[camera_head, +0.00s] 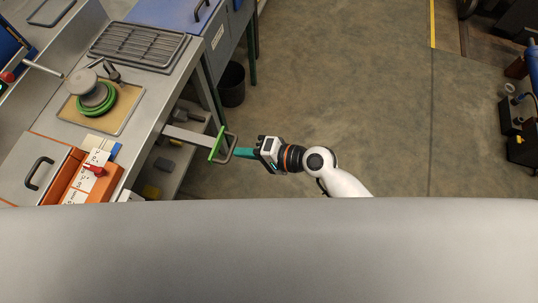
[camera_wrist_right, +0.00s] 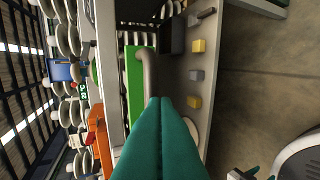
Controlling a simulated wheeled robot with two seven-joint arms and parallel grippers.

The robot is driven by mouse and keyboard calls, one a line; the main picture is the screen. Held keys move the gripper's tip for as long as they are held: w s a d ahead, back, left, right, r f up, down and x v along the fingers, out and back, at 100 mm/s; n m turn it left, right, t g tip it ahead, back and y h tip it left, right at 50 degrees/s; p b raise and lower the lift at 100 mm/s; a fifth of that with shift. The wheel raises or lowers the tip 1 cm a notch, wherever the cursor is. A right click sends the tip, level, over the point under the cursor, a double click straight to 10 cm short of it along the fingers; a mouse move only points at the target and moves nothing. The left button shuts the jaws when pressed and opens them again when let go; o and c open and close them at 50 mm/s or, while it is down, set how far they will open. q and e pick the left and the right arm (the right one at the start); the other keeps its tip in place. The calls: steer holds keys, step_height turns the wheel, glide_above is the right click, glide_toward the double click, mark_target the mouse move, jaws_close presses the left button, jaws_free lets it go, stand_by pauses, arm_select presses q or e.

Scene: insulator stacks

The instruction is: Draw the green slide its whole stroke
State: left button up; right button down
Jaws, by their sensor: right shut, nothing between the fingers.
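The green slide's front plate (camera_head: 216,144) stands out from the bench side on a grey bar (camera_head: 188,136). A grey loop handle (camera_head: 231,147) is on its outer face. In the right wrist view the green plate (camera_wrist_right: 134,92) and the curved handle (camera_wrist_right: 150,68) lie just beyond my fingertips. My right gripper (camera_head: 237,152) is at the handle, its teal fingers pressed together with nothing between them. The closed fingers also fill the lower middle of the right wrist view (camera_wrist_right: 160,100). I cannot tell whether the tips touch the handle. My left gripper is not in view.
The steel bench (camera_head: 150,88) holds a wire rack (camera_head: 138,46), a green-ringed insulator stack (camera_head: 92,95) on a tan mat, and an orange box (camera_head: 95,180). A shelf with small blocks (camera_wrist_right: 198,46) lies under it. A black bin (camera_head: 232,86) stands nearby.

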mark_target(198, 139)
steer(key=w+a, duration=0.1)
steer(key=a, duration=0.3)
steer(key=w+a, duration=0.1)
steer(key=a, duration=0.3)
steer(key=w+a, duration=0.2)
steer(key=a, duration=0.2)
steer(key=shift+w+a, duration=0.1)
steer(key=shift+a, duration=0.3)
steer(key=shift+r, duration=0.1)
